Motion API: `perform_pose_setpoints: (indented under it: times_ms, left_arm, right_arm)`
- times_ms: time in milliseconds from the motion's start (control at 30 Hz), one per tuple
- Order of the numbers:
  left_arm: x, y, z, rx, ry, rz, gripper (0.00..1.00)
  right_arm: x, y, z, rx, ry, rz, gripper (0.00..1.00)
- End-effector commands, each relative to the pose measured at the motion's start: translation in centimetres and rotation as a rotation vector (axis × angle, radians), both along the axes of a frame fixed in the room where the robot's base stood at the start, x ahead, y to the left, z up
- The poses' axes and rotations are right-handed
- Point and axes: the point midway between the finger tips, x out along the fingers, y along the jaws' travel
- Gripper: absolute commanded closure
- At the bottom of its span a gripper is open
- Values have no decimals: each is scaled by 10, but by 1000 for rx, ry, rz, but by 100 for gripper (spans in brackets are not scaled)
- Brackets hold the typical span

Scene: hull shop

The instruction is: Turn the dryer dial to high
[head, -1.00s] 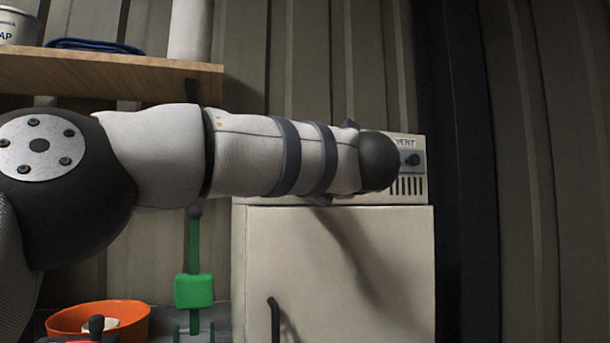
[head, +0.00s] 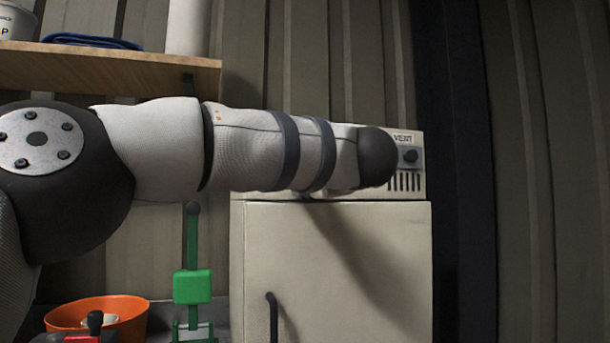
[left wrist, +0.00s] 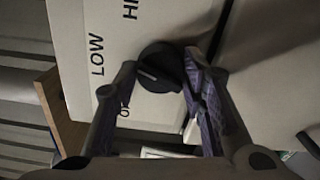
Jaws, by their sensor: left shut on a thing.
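The dryer dial (left wrist: 160,60) is a round black knob with a short white mark on a pale panel, in the left wrist view. My left gripper (left wrist: 161,72) has one dark finger on each side of it and is shut on it. The words LOW and a cut-off HI stand beside the dial, with part of another label below. The white mark points to the side between LOW and that lower label. In the head view the pale dryer (head: 335,255) stands at centre; my left arm crosses in front of its top panel and hides the dial and gripper. My right gripper is out of view.
Below are an orange bowl (head: 128,318) and a green stand (head: 192,287). A black handle (head: 272,315) is on the dryer's front.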

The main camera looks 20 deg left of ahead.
Motion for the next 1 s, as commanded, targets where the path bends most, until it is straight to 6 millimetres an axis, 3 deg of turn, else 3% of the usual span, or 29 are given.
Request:
perform_pose_setpoints:
  times_ms: [600, 1000]
  left_arm:
    - [0, 0, -1, 437, 297, 2, 90]
    - [0, 0, -1, 571, 389, 2, 90]
  right_arm:
    - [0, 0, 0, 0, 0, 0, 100]
    - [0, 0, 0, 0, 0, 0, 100]
